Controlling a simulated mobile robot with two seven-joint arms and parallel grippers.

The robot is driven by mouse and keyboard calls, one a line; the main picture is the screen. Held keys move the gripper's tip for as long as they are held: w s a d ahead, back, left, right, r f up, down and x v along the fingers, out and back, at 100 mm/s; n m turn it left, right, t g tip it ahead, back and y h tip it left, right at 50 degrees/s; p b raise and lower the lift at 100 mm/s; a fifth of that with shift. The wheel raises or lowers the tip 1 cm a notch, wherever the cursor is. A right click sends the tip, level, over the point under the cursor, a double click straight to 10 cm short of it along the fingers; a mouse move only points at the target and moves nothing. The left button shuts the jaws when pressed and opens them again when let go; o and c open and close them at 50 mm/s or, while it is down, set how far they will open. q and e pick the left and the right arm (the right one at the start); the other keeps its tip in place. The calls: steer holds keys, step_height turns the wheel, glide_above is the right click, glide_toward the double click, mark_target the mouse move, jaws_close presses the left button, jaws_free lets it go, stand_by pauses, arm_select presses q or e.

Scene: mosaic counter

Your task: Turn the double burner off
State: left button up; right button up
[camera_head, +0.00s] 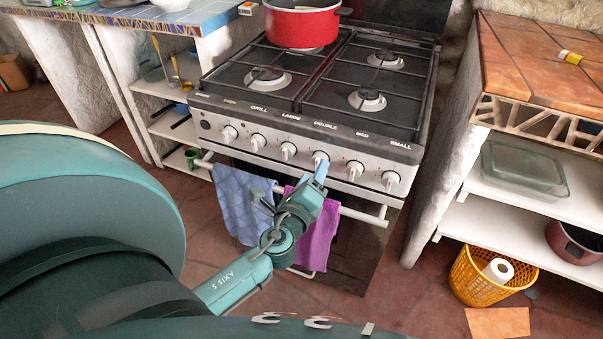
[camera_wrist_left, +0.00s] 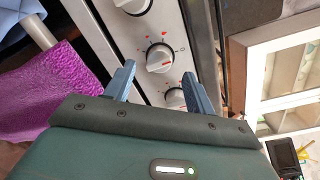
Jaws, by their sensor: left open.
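The stove (camera_head: 270,130) has a row of white knobs on its front panel, below printed labels. The knob under the "DOUBLE" label (camera_head: 319,156) is partly covered by my left gripper (camera_head: 321,171), whose blue fingers reach up to it from the front. In the left wrist view, a white knob (camera_wrist_left: 160,58) with a red line sits between and just beyond the open fingers of my left gripper (camera_wrist_left: 158,70). I cannot tell whether they touch it. Neighbouring knobs show on both sides. I see no flame. My right gripper is not in view.
A red pot (camera_head: 302,27) stands on a rear burner. A blue towel (camera_head: 240,200) and a purple towel (camera_head: 318,240) hang from the oven rail (camera_head: 361,215) close to my left arm. A tiled counter (camera_head: 530,60) stands right of the stove, with a yellow basket (camera_head: 470,283) below.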

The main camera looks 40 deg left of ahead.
arm_select(q)
steer(key=b+v, duration=0.1)
steer(key=v, duration=0.9)
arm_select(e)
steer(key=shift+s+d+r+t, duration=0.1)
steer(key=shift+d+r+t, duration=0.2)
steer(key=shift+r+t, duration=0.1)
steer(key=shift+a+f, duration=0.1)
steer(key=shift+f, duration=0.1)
